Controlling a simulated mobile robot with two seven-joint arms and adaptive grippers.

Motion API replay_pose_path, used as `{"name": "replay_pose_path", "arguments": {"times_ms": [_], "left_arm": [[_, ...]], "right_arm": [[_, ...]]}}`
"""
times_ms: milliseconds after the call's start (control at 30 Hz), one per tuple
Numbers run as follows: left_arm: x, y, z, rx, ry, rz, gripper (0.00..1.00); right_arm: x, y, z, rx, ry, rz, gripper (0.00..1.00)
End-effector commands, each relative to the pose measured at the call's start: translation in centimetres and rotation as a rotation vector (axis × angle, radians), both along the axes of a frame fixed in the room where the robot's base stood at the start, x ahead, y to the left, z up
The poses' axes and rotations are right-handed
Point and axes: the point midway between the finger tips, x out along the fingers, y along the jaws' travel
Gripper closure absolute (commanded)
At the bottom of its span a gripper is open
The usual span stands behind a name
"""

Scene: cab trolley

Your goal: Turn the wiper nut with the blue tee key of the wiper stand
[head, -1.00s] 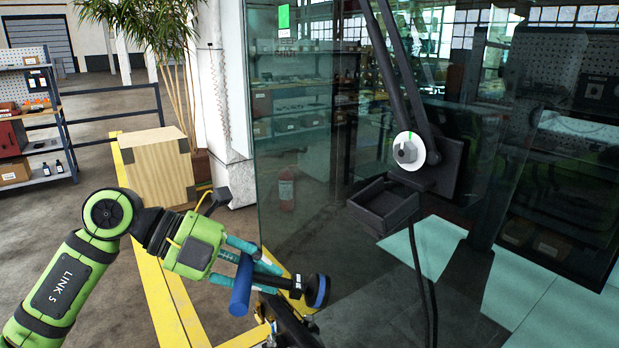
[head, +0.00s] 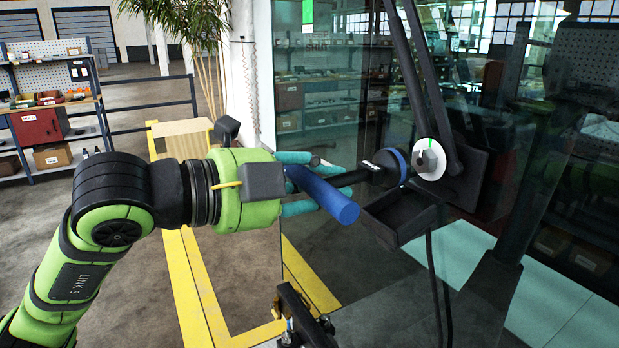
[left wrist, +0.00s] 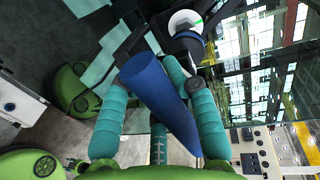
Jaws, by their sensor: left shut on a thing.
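The blue tee key (head: 325,192) has a thick blue cross handle and a dark shaft ending in a black socket with a blue ring. My left gripper (head: 312,185) is shut on the tee key. In the left wrist view the blue handle (left wrist: 155,90) lies between the teal fingers. The socket end (head: 391,167) is just left of the wiper nut (head: 427,161), a grey hex nut on a white disc with a green mark. A small gap seems to show between them in the head view.
A black open tray (head: 400,218) hangs just below the nut and socket. Dark wiper arms (head: 420,80) rise above the nut in front of the large glass pane (head: 320,100). A wooden box (head: 182,138) and shelves (head: 55,105) stand farther back at left.

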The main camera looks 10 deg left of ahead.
Motion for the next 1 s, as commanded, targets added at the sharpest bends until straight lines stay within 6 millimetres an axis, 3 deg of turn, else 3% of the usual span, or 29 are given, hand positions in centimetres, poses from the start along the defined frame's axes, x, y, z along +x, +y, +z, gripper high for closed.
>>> {"name": "replay_pose_path", "arguments": {"times_ms": [367, 700, 1000], "left_arm": [[1.4, -1.9, 0.2, 0.000, -0.003, -0.001, 1.00], [1.6, -2.0, 0.6, 0.201, -0.283, 0.001, 1.00], [1.6, -1.9, 1.1, 0.300, -0.417, 0.002, 1.00]], "right_arm": [[-0.1, 0.1, 0.9, 0.000, 0.002, 0.001, 0.60], [-0.2, 0.1, -2.1, 0.001, 0.004, 0.001, 0.60], [-0.3, 0.1, -3.3, 0.001, 0.004, 0.001, 0.60]]}}
